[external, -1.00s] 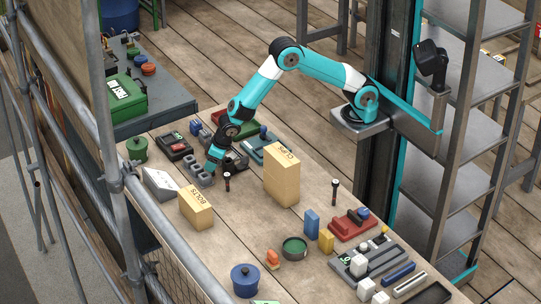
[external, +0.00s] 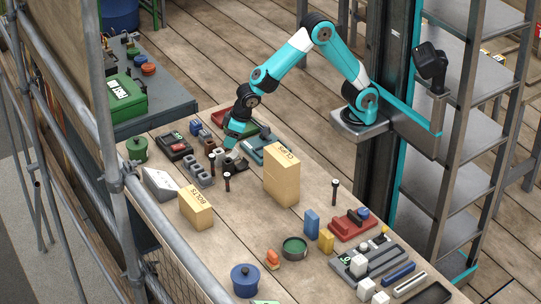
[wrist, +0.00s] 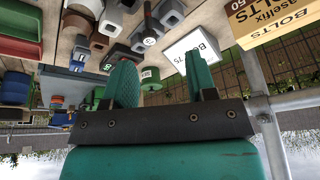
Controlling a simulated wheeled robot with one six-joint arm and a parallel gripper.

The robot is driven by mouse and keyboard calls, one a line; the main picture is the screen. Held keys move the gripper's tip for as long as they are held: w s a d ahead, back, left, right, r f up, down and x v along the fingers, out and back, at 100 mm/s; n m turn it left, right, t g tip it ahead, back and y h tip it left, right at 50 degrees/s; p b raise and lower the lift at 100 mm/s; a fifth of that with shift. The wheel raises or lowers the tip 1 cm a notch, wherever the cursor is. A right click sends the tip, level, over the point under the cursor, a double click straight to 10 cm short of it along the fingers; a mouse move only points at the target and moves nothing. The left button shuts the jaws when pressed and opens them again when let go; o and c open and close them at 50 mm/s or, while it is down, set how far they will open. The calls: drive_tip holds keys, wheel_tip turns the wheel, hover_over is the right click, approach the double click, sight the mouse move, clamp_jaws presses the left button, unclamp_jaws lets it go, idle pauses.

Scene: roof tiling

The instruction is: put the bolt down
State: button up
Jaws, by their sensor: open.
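A similar dark bolt (external: 227,183) stands nearer the front, and another (external: 334,192) is farther right.
A white wedge-shaped sign (external: 160,184) and a BOLTS box (external: 196,210) stand left of the bolts. A tall CLIPS box (external: 281,180) stands to the right. Dark and brown blocks crowd around my gripper. Bare tabletop lies in front of the CLIPS box.

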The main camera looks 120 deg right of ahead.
drive_tip(key=s+a+r+n+y, duration=0.1)
drive_tip(key=s+a, duration=0.1)
drive_tip(key=a, duration=0.2)
drive_tip(key=s+a+r+n+y, duration=0.1)
drive_tip(key=s+a+r+n, duration=0.1)
drive_tip(key=s+a, duration=0.1)
drive_tip(key=s+a+r+n+y, duration=0.1)
drive_tip(key=s+a+r, duration=0.1)
drive_tip(key=a, duration=0.3)
drive_tip(key=shift+s+a+n, duration=0.1)
drive_tip(key=shift+s+n, duration=0.15)
drive_tip(key=shift+n, duration=0.15)
drive_tip(key=s+a+r+n+g+y, duration=0.1)
drive_tip(key=s+a+n, duration=0.4)
drive_tip(key=s, duration=0.6)
drive_tip(key=s+a+r+n+g+y, duration=0.2)
drive_tip(key=s+a+n, duration=0.3)
drive_tip(key=s+a, duration=0.3)
drive_tip(key=s, duration=0.3)
drive_tip(key=shift+s+r+y, duration=0.15)
drive_tip(key=shift+r+y, duration=0.15)
